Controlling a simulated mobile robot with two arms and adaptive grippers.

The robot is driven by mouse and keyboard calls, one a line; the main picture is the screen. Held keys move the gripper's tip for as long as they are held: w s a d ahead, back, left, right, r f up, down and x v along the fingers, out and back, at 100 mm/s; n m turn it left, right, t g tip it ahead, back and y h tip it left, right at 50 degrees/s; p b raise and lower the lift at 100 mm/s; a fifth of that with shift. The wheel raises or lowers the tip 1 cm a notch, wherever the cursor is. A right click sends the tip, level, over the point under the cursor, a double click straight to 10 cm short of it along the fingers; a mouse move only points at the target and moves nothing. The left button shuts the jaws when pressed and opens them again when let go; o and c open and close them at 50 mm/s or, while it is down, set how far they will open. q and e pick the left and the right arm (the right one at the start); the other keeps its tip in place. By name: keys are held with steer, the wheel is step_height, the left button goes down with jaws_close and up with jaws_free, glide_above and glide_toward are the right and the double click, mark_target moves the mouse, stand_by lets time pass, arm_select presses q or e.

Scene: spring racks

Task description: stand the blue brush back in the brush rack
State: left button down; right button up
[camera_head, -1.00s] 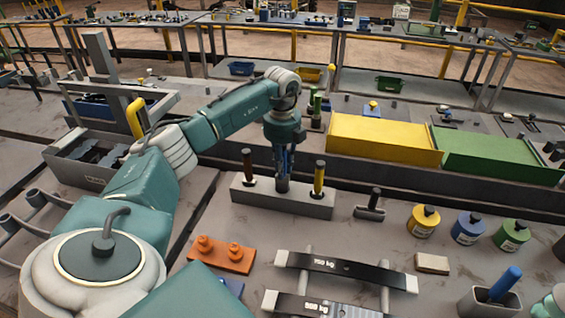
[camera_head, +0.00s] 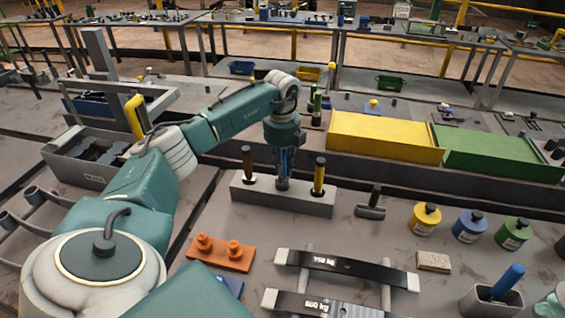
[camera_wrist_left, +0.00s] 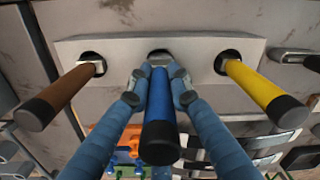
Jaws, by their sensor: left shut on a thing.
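The brush rack (camera_head: 282,198) is a long grey block with three holes, in the middle of the bench. A brown-handled brush (camera_head: 248,163) stands in its left hole and a yellow-handled brush (camera_head: 319,176) in its right hole. My left gripper (camera_head: 283,182) is directly over the middle hole, shut on the blue brush. In the left wrist view, the blue brush (camera_wrist_left: 160,100) is between the two blue fingers, its black end towards the camera. Its far end lines up with the middle hole (camera_wrist_left: 159,54); how deep it sits is hidden. My right gripper is not in view.
Right of the rack lie a dark-handled tool (camera_head: 371,204) and several jars, among them a yellow one (camera_head: 424,220). Weight bars (camera_head: 345,266) and an orange block (camera_head: 221,254) lie in front. Yellow (camera_head: 384,139) and green (camera_head: 497,155) bins stand behind.

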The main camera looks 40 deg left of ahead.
arm_select(q)
steer(key=shift+f+b, duration=0.65)
steer(key=shift+f, duration=0.65)
steer(key=c, duration=1.5)
jaws_free()
steer(key=shift+o, duration=0.5)
steer(key=o, duration=0.4)
steer(key=shift+r, duration=0.1)
steer(key=shift+r+p, duration=2.9)
steer(key=shift+r, duration=0.55)
steer(key=shift+f, duration=0.1)
